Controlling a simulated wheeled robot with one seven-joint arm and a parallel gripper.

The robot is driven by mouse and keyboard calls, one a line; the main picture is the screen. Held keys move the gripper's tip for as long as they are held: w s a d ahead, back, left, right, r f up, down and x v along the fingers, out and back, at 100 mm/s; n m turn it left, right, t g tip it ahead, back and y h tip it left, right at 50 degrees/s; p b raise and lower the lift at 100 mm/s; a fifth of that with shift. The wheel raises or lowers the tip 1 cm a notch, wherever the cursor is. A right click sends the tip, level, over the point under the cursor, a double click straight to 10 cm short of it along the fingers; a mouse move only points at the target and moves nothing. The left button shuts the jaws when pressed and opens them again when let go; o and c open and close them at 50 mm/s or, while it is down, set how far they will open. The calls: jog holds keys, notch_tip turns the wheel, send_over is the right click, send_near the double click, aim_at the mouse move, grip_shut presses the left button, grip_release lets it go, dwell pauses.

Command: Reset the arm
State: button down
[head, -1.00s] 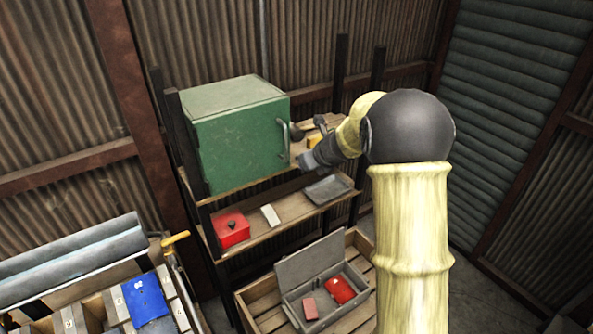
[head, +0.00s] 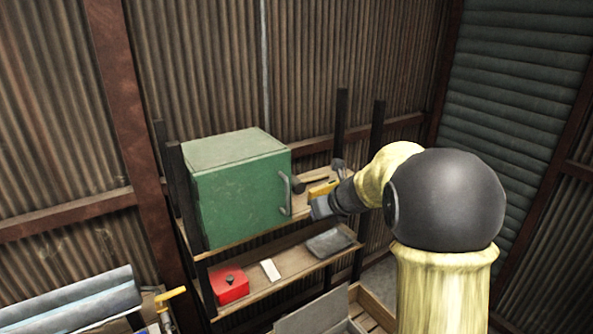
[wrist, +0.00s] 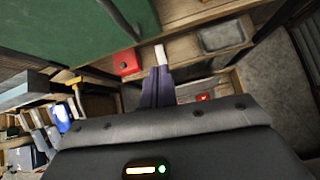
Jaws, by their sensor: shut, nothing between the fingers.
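My arm stands at the right of the head view, a pale yellow column with a dark round joint. My gripper (head: 318,208) reaches left from it, in front of the upper shelf, to the right of the green cabinet. In the wrist view my gripper (wrist: 157,88) shows as narrow purple-grey fingers, shut with nothing between them. A white block (wrist: 161,54) shows just beyond the fingertips in that view; it lies on the lower shelf in the head view (head: 271,270).
The green cabinet (head: 237,192) has its door shut. A red box (head: 229,285) and a grey tray (head: 329,242) are on the lower shelf. A yellow-handled tool (head: 170,294) stands at the left.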

jog(key=s+d+f+m+h+b, duration=0.15)
jog(key=s+m, duration=0.25)
jog(key=m, duration=0.5)
jog(key=s+d+f+m+h, duration=0.2)
jog(key=s+f+m, duration=0.15)
jog(key=m, duration=0.45)
jog(key=s+d+f+m+h+b, duration=0.15)
jog(key=s+m, duration=0.25)
jog(key=m, duration=0.5)
jog(key=s+a+f+m+g, duration=0.1)
jog(key=s+f+m+g, duration=0.1)
jog(key=s+f+m, duration=0.2)
jog(key=s+f+m+g, duration=0.3)
jog(key=s+f+m, duration=0.1)
jog(key=s+m, duration=0.6)
jog(key=shift+s+a+g+y+b, duration=0.3)
jog(key=shift+s+a+b, duration=0.1)
jog(key=shift+s, duration=0.8)
